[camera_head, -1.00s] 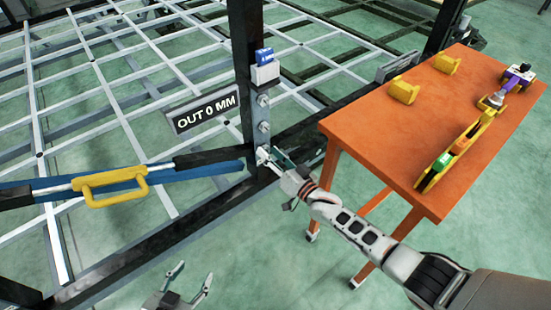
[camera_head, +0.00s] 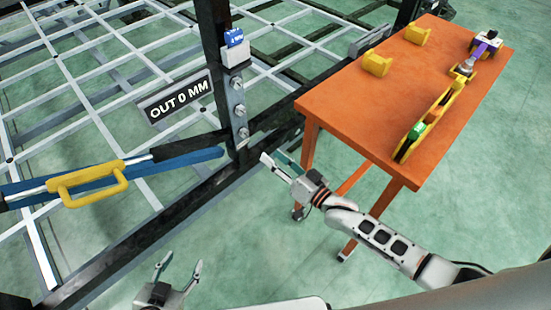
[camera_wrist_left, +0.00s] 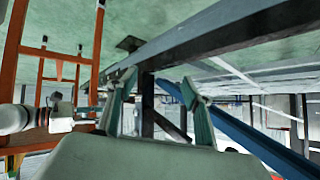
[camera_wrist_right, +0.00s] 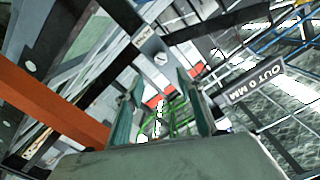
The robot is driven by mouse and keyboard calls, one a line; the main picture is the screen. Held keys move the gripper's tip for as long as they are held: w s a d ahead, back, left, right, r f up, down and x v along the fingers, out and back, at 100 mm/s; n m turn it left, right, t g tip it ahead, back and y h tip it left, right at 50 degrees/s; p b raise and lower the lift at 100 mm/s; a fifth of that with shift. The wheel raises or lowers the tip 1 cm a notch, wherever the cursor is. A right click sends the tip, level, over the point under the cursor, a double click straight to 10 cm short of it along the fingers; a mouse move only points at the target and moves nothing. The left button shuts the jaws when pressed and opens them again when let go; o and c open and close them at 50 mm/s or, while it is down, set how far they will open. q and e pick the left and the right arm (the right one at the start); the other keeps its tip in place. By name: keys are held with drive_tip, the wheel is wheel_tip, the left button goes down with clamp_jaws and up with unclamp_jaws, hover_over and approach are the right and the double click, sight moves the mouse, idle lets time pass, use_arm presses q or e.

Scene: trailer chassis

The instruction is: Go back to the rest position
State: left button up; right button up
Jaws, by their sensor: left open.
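My left gripper (camera_head: 180,270) shows at the bottom of the head view, open and empty, its fingers spread. It also shows in the left wrist view (camera_wrist_left: 158,95) with nothing between the fingers. My right gripper (camera_head: 275,165) is right of the black post (camera_head: 215,70), apart from it, beside the orange table's near leg side. In the right wrist view its fingers (camera_wrist_right: 160,110) stand apart with nothing held between them.
The orange table (camera_head: 350,100) holds yellow blocks (camera_head: 376,64), a long yellow tool (camera_head: 425,125) and a wheeled purple-and-white item (camera_head: 487,44). The post bears several bolts and a blue-topped device (camera_head: 235,50). An "OUT 0 MM" sign (camera_head: 178,97) and a yellow-handled blue bar (camera_head: 92,185) are left.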

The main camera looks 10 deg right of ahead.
drive_tip(key=shift+s, duration=0.1)
idle(0.4)
use_arm(q)
drive_tip(key=r+p, duration=0.2)
drive_tip(key=p, duration=0.1)
drive_tip(key=d+r+p, duration=0.1)
drive_tip(key=p, duration=0.1)
drive_tip(key=shift+s+r+n, duration=0.25)
drive_tip(key=shift+s+n, duration=0.05)
drive_tip(key=shift+s, duration=0.05)
use_arm(e)
drive_tip(key=s+d+f+n+g+h, duration=0.1)
drive_tip(key=s+d+h, duration=0.3)
drive_tip(key=s, duration=0.9)
drive_tip(key=s+d+f+n+g+h, duration=0.2)
drive_tip(key=s+d, duration=0.6)
drive_tip(key=s, duration=0.5)
drive_tip(key=shift+d+f+g+h, duration=0.25)
drive_tip(key=shift+f+g+h, duration=0.2)
drive_tip(key=shift+h, duration=0.55)
use_arm(q)
drive_tip(key=shift+w+r, duration=0.2)
drive_tip(key=shift+r, duration=0.1)
